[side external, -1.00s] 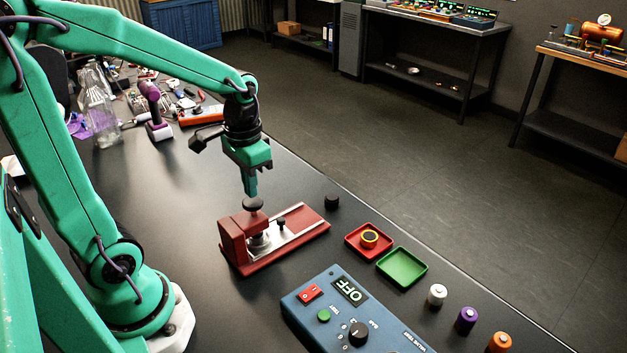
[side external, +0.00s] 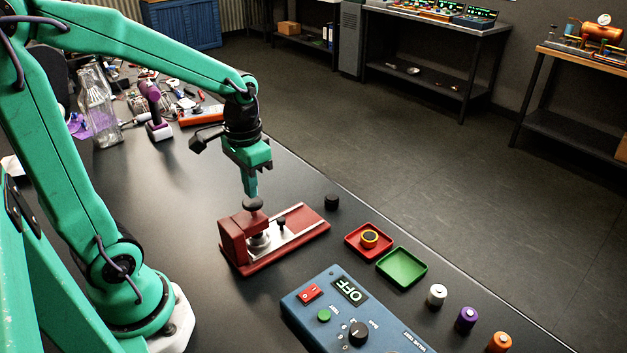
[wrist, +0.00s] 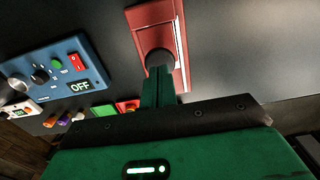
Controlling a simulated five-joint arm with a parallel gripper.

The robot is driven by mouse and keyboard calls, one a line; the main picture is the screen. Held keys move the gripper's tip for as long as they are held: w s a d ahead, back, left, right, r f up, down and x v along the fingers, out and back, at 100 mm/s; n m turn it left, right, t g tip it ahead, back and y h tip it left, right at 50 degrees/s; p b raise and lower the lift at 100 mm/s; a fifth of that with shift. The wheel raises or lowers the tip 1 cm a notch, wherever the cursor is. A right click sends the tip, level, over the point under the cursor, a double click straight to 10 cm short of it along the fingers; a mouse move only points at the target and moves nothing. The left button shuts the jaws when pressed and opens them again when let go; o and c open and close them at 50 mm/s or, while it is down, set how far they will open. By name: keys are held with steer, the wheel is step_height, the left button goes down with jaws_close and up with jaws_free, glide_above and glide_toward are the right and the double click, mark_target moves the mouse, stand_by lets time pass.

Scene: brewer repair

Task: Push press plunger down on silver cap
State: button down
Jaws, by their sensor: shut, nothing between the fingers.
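The red press (side external: 236,238) stands on the dark bench, its sliding plate running to the right. Its plunger has a black round knob (side external: 253,204) on top, above the press body. A silver cap (side external: 259,242) sits under the press head, partly hidden by it. My gripper (side external: 250,194) is shut and empty, pointing down directly over the knob. The fingertips look to be at or touching the knob; exact contact is hard to tell. In the wrist view the shut fingers (wrist: 158,72) overlap the dark knob (wrist: 158,57); the cap is hidden there.
A black cylinder (side external: 332,202) stands beyond the press. A red tray (side external: 352,249) holds a yellow-ringed part, beside a green tray (side external: 411,282). A blue tester (side external: 335,327) showing OFF is in front, and several batteries stand at right. The bench left of the press is clear.

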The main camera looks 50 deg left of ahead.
steer(key=shift+f, duration=1.4)
stand_by(0.6)
steer(key=shift+r, duration=2.7)
steer(key=shift+r, duration=0.15)
steer(key=shift+r, duration=2.85)
steer(key=s+d+t, duration=0.5)
steer(key=shift+s+r+t, duration=0.25)
steer(key=shift+s+t, duration=0.05)
